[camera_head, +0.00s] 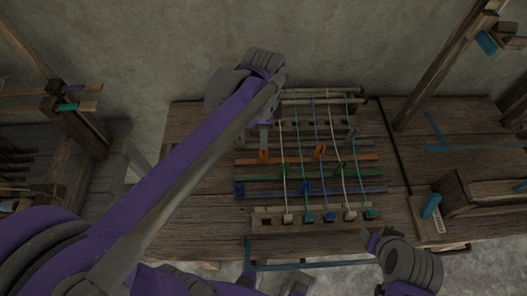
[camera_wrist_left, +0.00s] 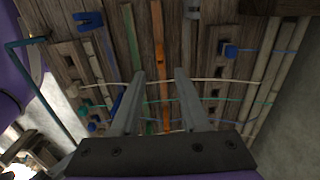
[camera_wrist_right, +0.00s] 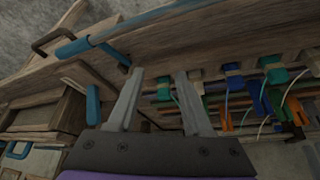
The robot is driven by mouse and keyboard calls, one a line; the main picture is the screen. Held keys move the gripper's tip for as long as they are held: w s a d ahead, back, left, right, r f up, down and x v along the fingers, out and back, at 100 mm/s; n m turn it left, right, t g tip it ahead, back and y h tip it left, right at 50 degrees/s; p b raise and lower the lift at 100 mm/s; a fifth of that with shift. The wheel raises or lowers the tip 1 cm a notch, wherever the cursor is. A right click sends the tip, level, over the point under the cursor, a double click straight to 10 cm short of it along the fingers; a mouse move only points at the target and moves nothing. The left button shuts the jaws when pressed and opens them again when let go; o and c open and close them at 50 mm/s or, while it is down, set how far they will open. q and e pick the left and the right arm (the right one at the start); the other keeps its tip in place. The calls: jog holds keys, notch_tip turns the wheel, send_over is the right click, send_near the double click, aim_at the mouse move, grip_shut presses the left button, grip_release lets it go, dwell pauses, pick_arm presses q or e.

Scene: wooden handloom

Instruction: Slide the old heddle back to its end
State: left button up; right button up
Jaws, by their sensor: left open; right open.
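The loom frame holds several parallel heddle bars: an orange bar (camera_head: 360,157), a green bar (camera_head: 262,178) and a blue bar (camera_head: 365,190), each with clips of its colour. I cannot tell which is the old heddle. Coloured warp threads cross over them. My left gripper (camera_head: 266,138) is above the left part of the loom, near an orange clip (camera_head: 264,155). In the left wrist view it (camera_wrist_left: 159,76) is open, with the orange bar (camera_wrist_left: 158,50) between its fingers in the picture; contact is unclear. My right gripper (camera_wrist_right: 160,75) is open and empty at the bench's front edge.
A front peg rail (camera_head: 265,222) holds the thread ends, and rods (camera_head: 345,92) lie at the back. A teal bar (camera_head: 320,264) runs along the front edge. A wooden box (camera_head: 480,195) and a blue-handled tool (camera_head: 431,206) are at right. Bare bench lies left of the loom.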

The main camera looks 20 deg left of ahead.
aim_at(264, 161)
pick_arm(q)
notch_tip(264, 161, down, 11)
jog(key=shift+r+b, duration=0.2)
jog(key=shift+b, duration=0.5)
grip_shut()
dwell(1.1)
